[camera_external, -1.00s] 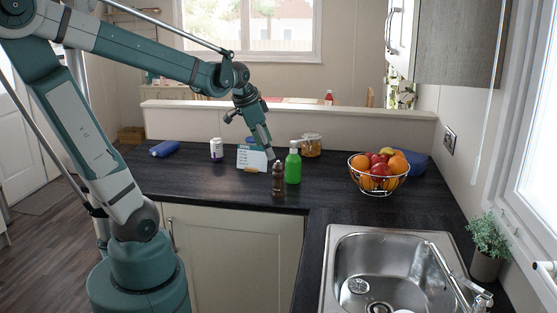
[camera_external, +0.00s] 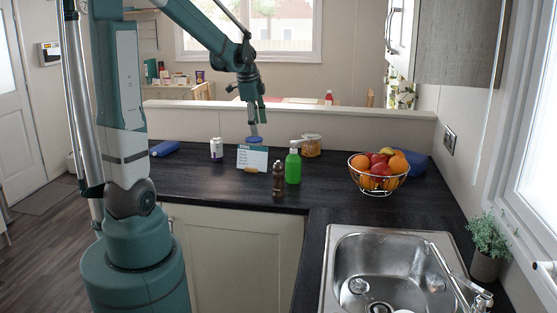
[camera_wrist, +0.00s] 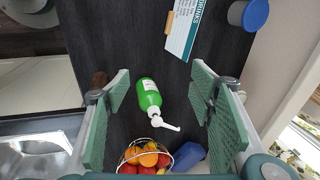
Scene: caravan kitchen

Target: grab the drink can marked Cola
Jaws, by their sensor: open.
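A small white and purple can (camera_external: 216,148) stands upright on the dark counter, left of the drinks card; its marking is too small to read. I cannot see it in the wrist view. My gripper (camera_external: 256,118) is open and empty, pointing down above the area of the card, to the right of the can and higher than it. In the wrist view my gripper (camera_wrist: 160,72) has its two green pads wide apart, with counter and a green pump bottle showing between them, well below.
The drinks card (camera_external: 252,158) stands before a blue-lidded container (camera_external: 254,140). A green pump bottle (camera_external: 293,167), a brown bottle (camera_external: 278,180), a jar (camera_external: 311,145) and a fruit bowl (camera_external: 379,186) stand rightward. A blue object (camera_external: 164,148) lies left of the can. The front-left counter is clear.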

